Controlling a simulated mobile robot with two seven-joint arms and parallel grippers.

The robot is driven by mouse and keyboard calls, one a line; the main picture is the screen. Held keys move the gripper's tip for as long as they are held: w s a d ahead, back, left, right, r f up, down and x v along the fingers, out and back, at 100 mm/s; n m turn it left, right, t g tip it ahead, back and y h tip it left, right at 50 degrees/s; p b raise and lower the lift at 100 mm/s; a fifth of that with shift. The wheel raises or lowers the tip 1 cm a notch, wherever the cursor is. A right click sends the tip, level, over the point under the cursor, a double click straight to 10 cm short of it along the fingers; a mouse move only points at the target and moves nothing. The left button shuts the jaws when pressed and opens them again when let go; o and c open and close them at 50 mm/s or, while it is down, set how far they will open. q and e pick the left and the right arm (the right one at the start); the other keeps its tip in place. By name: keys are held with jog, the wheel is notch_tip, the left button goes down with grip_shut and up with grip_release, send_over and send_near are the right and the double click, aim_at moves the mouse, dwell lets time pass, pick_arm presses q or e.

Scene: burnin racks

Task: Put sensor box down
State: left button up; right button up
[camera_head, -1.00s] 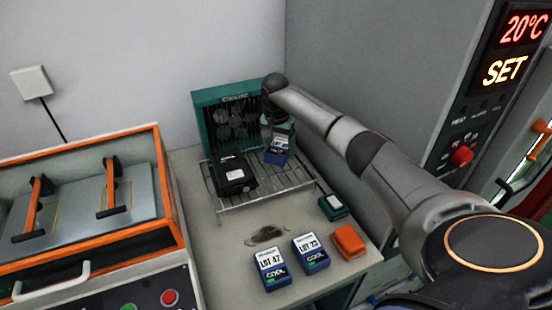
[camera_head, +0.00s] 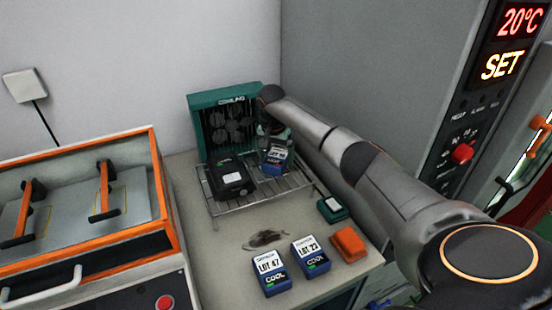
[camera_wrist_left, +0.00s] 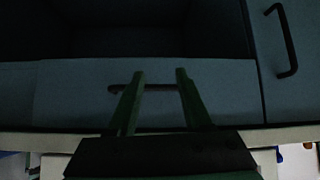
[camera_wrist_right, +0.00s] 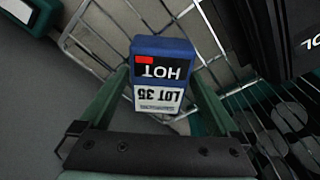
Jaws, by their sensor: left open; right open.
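The sensor box, a blue box (camera_head: 275,156) labelled LOT 35 with a red HOT mark, sits on the wire rack (camera_head: 262,197) before the green fan unit, beside a black box (camera_head: 231,178). In the right wrist view the blue box (camera_wrist_right: 160,70) lies between the fingers of my right gripper (camera_wrist_right: 160,78), which is open, one finger on each side. In the head view the right gripper (camera_head: 274,136) is just behind the box, partly hidden by it and the arm. My left gripper (camera_wrist_left: 156,78) is open and empty before a dark cabinet front with a handle.
The green cooling fan unit (camera_head: 225,112) stands behind the rack. Two blue COOL boxes, LOT 47 (camera_head: 270,273) and LOT 23 (camera_head: 310,255), an orange box (camera_head: 348,244) and a green box (camera_head: 332,209) lie in front. An orange-edged machine (camera_head: 80,262) stands left.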

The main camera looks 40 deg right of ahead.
aim_at(274, 161)
notch_tip(274, 161, up, 12)
jog(key=a, duration=0.1)
jog(key=shift+s+a, duration=0.25)
jog(key=shift+s, duration=0.2)
